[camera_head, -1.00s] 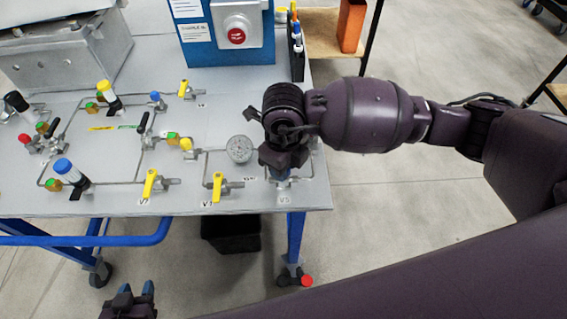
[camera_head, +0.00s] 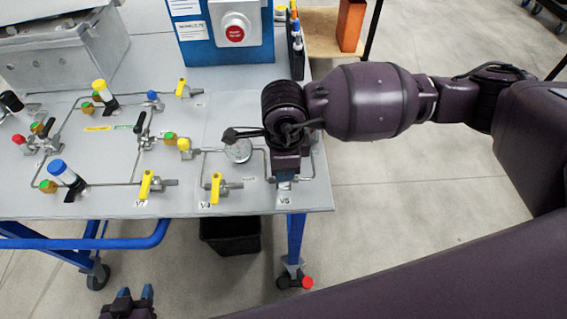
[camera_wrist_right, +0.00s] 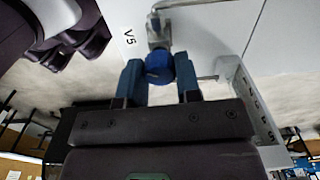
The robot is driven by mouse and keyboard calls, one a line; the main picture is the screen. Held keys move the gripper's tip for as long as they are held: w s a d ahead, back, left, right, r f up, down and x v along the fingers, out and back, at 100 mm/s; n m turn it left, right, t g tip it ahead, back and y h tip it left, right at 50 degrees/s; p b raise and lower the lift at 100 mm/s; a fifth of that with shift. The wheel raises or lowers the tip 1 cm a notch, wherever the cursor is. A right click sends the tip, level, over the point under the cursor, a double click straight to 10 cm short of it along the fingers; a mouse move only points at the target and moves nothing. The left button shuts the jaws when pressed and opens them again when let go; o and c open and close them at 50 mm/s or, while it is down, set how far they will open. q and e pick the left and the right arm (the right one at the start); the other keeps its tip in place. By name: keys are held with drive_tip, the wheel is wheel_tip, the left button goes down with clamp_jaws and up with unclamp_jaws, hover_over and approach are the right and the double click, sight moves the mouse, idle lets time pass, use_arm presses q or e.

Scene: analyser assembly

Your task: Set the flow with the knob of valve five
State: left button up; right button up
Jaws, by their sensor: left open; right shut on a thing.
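The knob of valve five (camera_wrist_right: 159,66) is blue and round, and sits beside the printed V5 label (camera_wrist_right: 129,37) in the right wrist view. My right gripper (camera_wrist_right: 160,80) has its two blue fingers on either side of the knob and is shut on it. In the head view my right gripper (camera_head: 287,176) points down at the panel's front right corner above the V5 label (camera_head: 285,200) and hides most of the knob. My left gripper (camera_head: 131,296) is open and empty at the bottom of the head view, in front of the bench and away from the panel.
The valve with the yellow V4 handle (camera_head: 215,188) stands just left of my right gripper. A pressure gauge (camera_head: 238,150) is behind it, partly covered by my wrist. The blue box with a red button (camera_head: 235,33) stands at the back.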

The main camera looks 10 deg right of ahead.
idle(0.3)
drive_tip(key=o, duration=0.9)
wheel_tip(320, 180, up, 11)
drive_tip(key=shift+f+p, duration=0.1)
drive_tip(key=shift+p, duration=0.55)
